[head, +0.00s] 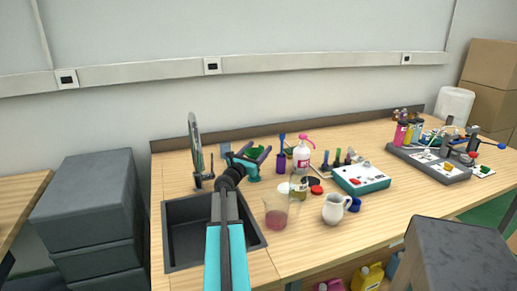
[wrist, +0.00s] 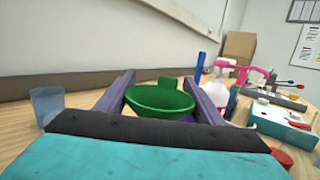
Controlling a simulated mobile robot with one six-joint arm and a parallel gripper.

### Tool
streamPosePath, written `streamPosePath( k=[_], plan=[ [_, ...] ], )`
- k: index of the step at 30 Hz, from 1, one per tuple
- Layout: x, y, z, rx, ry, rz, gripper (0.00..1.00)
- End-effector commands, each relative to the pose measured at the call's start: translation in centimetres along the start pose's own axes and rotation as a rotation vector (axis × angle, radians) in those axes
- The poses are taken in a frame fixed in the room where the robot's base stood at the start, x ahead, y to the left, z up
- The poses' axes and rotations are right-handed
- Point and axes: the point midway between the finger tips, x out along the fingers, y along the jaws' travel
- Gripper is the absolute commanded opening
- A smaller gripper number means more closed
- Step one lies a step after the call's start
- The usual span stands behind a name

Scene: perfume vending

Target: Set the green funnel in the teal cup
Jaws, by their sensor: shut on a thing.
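The green funnel (wrist: 160,98) is between the two purple fingers of my gripper (wrist: 165,88), its wide mouth facing up; its lower part is hidden. In the head view, my gripper (head: 256,149) is shut on the funnel (head: 258,150) above the back of the table, right of the sink tap. A bluish see-through cup (wrist: 47,103) stands on the table left of my gripper, apart from the funnel; it shows in the head view (head: 225,148) near the wall. I cannot tell for sure that this is the teal cup.
A sink (head: 188,254) with a tall tap (head: 196,150) is at the left. Right of my gripper stand a purple holder (head: 281,163), a pink-topped pump bottle (head: 302,156), a clear beaker (head: 277,214) with pink liquid and a white jug (head: 333,209). Wall runs behind.

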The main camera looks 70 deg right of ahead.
Motion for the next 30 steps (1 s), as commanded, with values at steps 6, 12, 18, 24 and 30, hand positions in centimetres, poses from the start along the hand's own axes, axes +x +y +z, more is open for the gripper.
streamPosePath(
  k=[6, 12, 18, 24, 30],
  plan=[
    [-0.2, -0.1, -1.4, 0.0, 0.0, -0.001, 0.4],
    [-0.3, -0.1, -2.4, 0.0, 0.0, -0.001, 0.4],
    [-0.5, -0.1, -3.4, -0.001, 0.0, -0.001, 0.4],
    [-0.6, -0.1, -4.3, 0.0, 0.0, -0.002, 0.4],
    [-0.7, -0.1, -4.8, 0.0, 0.0, -0.002, 0.4]
  ],
)
